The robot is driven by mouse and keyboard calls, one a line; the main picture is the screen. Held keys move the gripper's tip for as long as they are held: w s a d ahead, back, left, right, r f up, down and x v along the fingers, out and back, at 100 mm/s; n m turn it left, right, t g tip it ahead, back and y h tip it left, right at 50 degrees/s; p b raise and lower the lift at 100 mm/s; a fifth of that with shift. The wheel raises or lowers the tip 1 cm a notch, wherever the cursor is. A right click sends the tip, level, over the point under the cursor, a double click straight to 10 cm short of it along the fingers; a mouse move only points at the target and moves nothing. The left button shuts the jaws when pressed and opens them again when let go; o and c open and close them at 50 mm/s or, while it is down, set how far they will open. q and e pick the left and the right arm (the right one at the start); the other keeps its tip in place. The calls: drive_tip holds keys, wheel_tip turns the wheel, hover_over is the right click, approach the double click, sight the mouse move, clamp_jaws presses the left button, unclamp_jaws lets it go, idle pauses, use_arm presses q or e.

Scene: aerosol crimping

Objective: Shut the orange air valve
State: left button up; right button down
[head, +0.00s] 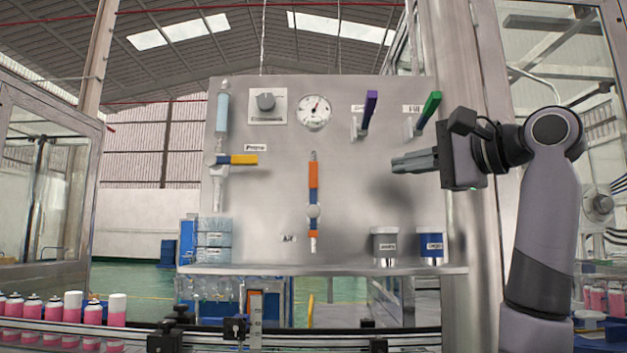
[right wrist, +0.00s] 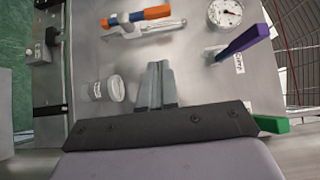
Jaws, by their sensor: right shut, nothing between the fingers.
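The orange air valve handle (head: 313,175) is on the grey panel, upright, in line with the vertical air pipe above the "AIR" label (head: 288,239). In the right wrist view the orange handle (right wrist: 155,13) shows at the top, with a blue section beside it. My right gripper (head: 397,164) is to the right of the valve, pointing left, in front of the panel. It is shut and empty, apart from the valve. Its closed fingers (right wrist: 158,72) show in the right wrist view. My left gripper is not in view.
A yellow handle (head: 244,159) lies level at the left. A purple lever (head: 370,108) and a green lever (head: 431,108) stick out at the upper right. A gauge (head: 314,112) is above the valve. Grey (head: 384,244) and blue (head: 431,246) cups stand on the ledge below.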

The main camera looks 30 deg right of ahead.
drive_tip(key=p, duration=0.2)
approach(313, 191)
drive_tip(key=w+d+r, duration=0.3)
drive_tip(key=w, duration=0.1)
drive_tip(key=w+a, duration=0.2)
drive_tip(key=a, duration=0.1)
drive_tip(key=shift+w, duration=0.1)
drive_tip(key=shift+r, duration=0.1)
drive_tip(key=shift+a+r+g+p, duration=0.15)
drive_tip(key=shift+g+p, duration=0.15)
drive_tip(key=shift+p, duration=0.25)
drive_tip(key=shift+w+n, duration=0.1)
drive_tip(key=shift+n, duration=0.2)
